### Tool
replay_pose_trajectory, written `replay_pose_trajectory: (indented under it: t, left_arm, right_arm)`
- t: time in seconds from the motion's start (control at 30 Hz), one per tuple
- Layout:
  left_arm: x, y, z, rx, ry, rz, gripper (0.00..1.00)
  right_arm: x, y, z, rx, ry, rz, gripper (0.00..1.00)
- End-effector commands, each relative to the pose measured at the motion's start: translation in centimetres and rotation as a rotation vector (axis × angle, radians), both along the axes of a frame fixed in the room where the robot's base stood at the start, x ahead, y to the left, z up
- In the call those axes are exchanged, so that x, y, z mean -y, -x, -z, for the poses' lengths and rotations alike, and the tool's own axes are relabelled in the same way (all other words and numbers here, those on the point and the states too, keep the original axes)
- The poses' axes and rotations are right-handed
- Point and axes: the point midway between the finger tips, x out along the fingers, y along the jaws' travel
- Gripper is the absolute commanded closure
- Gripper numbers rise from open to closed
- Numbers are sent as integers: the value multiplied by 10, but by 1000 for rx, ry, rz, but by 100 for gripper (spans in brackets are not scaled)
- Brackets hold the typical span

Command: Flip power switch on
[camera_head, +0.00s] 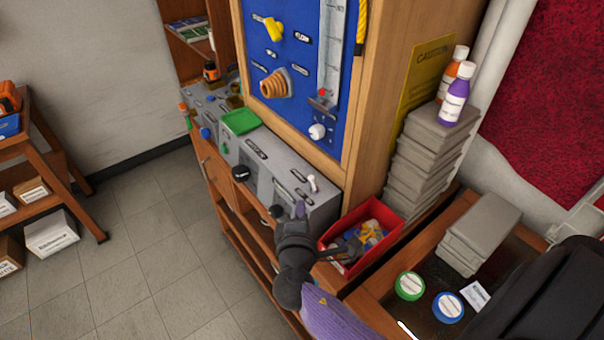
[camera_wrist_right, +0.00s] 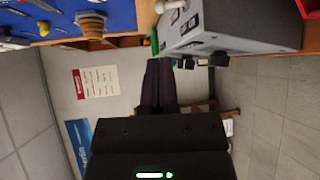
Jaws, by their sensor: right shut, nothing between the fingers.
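A grey control box (camera_head: 275,165) stands on the wooden bench under the blue panel. A white toggle switch (camera_head: 312,183) sticks up from its top near the right end. It also shows at the top of the right wrist view (camera_wrist_right: 172,5). My right gripper (camera_head: 300,210) is in front of the box's right end, just below the switch in the picture. Its fingers (camera_wrist_right: 160,65) are shut with nothing between them, and they look apart from the switch. The switch's labels are too small to read. My left gripper is not in view.
A red bin (camera_head: 330,240) of small parts sits right beside my right gripper. Black knobs (camera_head: 241,173) stick out of the box's front. Stacked grey cases (camera_head: 425,150) stand at the right. A green tray (camera_head: 240,121) lies farther left. The floor in front of the bench is clear.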

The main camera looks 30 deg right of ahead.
Motion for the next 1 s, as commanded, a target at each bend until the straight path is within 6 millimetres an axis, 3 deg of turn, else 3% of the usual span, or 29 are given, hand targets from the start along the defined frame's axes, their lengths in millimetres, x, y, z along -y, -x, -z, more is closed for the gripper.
replay_pose_trajectory:
  t: [0.17, 0.6, 1.0]
  left_arm:
    - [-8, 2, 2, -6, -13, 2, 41]
    - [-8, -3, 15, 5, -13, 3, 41]
    - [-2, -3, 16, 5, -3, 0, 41]
  right_arm:
    - [9, -12, 2, 0, 3, -1, 100]
    - [54, -73, 16, 0, 0, 0, 100]
    - [59, -80, 16, 0, -1, 0, 100]
